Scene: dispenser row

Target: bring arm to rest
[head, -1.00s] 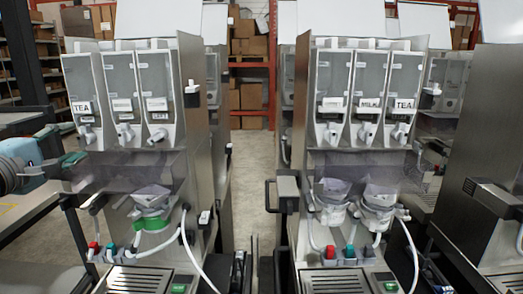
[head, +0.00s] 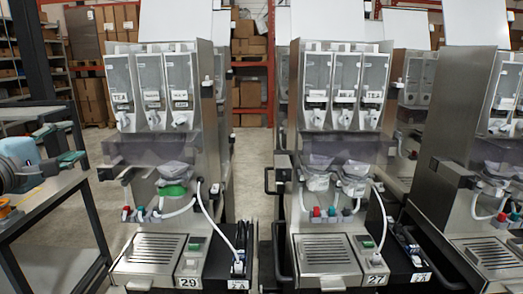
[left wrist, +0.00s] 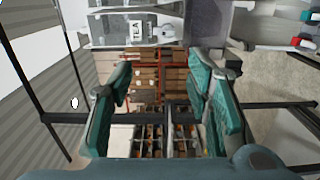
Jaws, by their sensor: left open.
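My left gripper (head: 58,147) is at the left edge of the head view, with a pale blue body and teal finger pads. It is left of the dispenser machines and beside a dark-framed table. In the left wrist view its two teal fingers (left wrist: 162,108) stand wide apart with nothing between them. Through the gap I see distant shelving with boxes. My right gripper does not show in either view.
Machine 29 (head: 146,187) and machine 27 (head: 325,200) stand ahead, with a narrow aisle between them. Another machine (head: 455,140) stands at the right. The dark-framed table (head: 60,190) is at the left. Boxed shelves (head: 88,90) stand behind.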

